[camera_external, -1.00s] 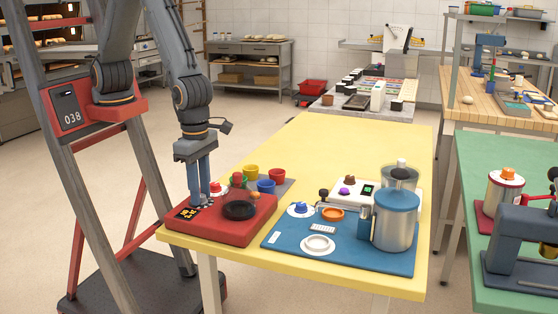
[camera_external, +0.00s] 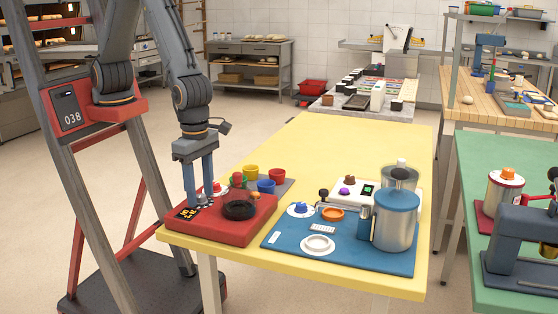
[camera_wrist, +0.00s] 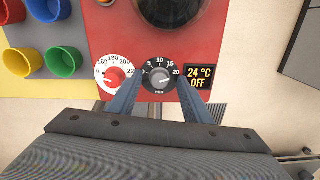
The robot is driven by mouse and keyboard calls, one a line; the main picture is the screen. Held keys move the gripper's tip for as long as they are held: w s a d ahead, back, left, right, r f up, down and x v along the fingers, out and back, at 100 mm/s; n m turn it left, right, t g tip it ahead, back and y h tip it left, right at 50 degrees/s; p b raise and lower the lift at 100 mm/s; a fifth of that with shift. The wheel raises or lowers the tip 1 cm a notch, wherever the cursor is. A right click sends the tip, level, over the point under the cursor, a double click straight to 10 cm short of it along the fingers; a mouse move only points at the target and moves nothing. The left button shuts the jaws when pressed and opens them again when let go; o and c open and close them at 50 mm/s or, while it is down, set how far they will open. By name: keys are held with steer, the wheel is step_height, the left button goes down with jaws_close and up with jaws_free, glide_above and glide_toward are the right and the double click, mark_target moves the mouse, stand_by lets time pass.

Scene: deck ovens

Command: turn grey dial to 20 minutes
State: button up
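The grey dial (camera_wrist: 159,79) is on the red unit (camera_external: 218,228), on a black face marked 5, 10, 15, 20. Its pale mark seems to point right, towards 20. My gripper (camera_wrist: 160,88) is over it, one finger on each side of the knob. The fingers stand apart in both views; I see no clear grip on the knob. In the external view my gripper (camera_external: 200,201) is low at the unit's left part and hides most of the dial. The display (camera_wrist: 200,77) right of the dial reads 24 °C OFF.
A red knob on a white dial (camera_wrist: 114,76) sits close left of the grey dial. A dark round part (camera_external: 239,210) lies on the unit. Several coloured cups (camera_external: 266,186) stand behind it. A blue mat (camera_external: 285,247) with a canister (camera_external: 394,222) is to the right.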

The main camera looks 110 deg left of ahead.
mark_target(200, 195)
steer(key=shift+r, duration=0.1)
step_height(200, 195, up, 8)
steer(key=shift+f+b, duration=0.2)
steer(key=shift+b, duration=0.65)
steer(key=s+a+f+m, duration=0.1)
steer(key=s+a+m, duration=0.6)
steer(key=a+m, duration=0.5)
steer(key=s+a+f+m, duration=0.1)
steer(key=s+a+m, duration=0.7)
steer(key=m, duration=1.4)
steer(key=a, duration=0.3)
steer(key=shift+s+a+f+t, duration=0.3)
steer(key=shift+a+f+t, duration=0.1)
steer(key=shift+m, duration=0.3)
